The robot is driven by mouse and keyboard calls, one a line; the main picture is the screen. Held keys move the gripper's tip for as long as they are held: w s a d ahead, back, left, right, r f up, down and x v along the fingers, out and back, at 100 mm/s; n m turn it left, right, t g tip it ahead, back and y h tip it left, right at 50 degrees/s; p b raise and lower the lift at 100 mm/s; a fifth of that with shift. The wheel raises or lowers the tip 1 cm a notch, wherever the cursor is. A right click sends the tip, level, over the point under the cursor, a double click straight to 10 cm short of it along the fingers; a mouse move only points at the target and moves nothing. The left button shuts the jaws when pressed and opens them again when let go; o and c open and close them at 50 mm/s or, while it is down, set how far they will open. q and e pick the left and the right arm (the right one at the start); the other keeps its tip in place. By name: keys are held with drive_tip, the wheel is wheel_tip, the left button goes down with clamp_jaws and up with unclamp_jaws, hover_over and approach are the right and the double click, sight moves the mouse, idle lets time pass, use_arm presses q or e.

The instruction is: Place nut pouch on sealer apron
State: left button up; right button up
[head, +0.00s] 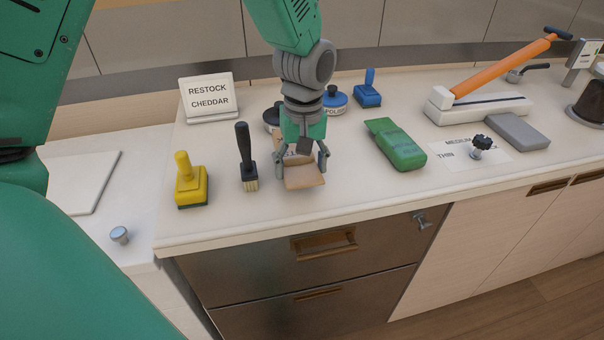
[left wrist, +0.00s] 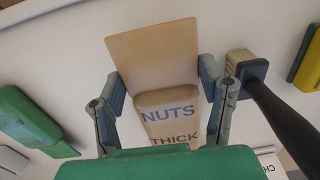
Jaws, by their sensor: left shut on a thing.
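The nut pouch is a tan packet (head: 304,180) printed "NUTS" and "THICK", which also shows in the left wrist view (left wrist: 165,105). My left gripper (head: 303,166) points down with its two fingers on either side of the pouch and is shut on it; the fingers also show in the left wrist view (left wrist: 165,100). The pouch is at or close above the counter; I cannot tell if it touches. The sealer (head: 480,108) is white with a raised orange lever. A flat grey slab (head: 517,132), apparently its apron, lies bare in front. My right gripper is not in view.
A green packet (head: 396,146) lies between pouch and sealer. A dial card (head: 470,152) with a black knob lies before the slab. A black-handled brush (head: 247,160) and yellow stamp (head: 190,182) stand left. A blue stamp (head: 368,92) and round tins (head: 335,102) stand behind.

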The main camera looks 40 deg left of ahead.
use_arm(q)
wheel_tip(320, 180, down, 2)
drive_tip(key=shift+a+f, duration=0.1)
drive_tip(key=shift+f, duration=0.1)
drive_tip(key=o, duration=1.7)
